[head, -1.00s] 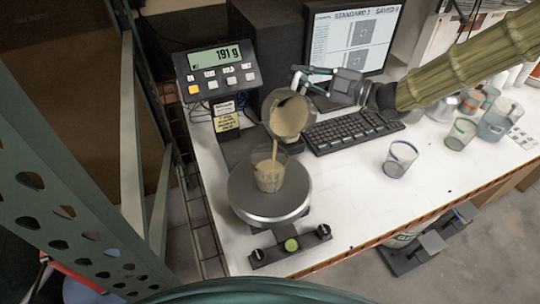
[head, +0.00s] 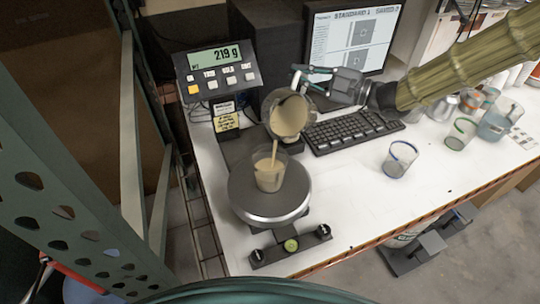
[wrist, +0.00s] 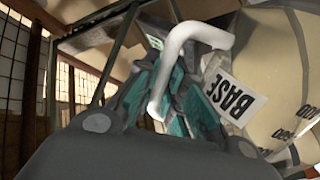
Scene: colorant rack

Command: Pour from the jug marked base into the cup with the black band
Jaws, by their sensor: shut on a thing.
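The jug marked base (head: 289,114) is tilted over the cup on the scale. A thin beige stream runs from it into the cup. My gripper (head: 312,78) is shut on the jug's handle. In the wrist view the white handle (wrist: 196,42) lies between the gripper's fingers (wrist: 165,95), beside the BASE label (wrist: 233,92). The receiving cup (head: 270,172) stands upright on the round scale pan (head: 268,212) and holds beige liquid. I cannot make out a black band on it. The scale display (head: 214,57) reads 219 g.
A clear cup with a blue band (head: 400,158) and one with a green band (head: 461,133) stand to the right. More containers crowd the right back. The table's front middle (head: 350,215) is bare.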

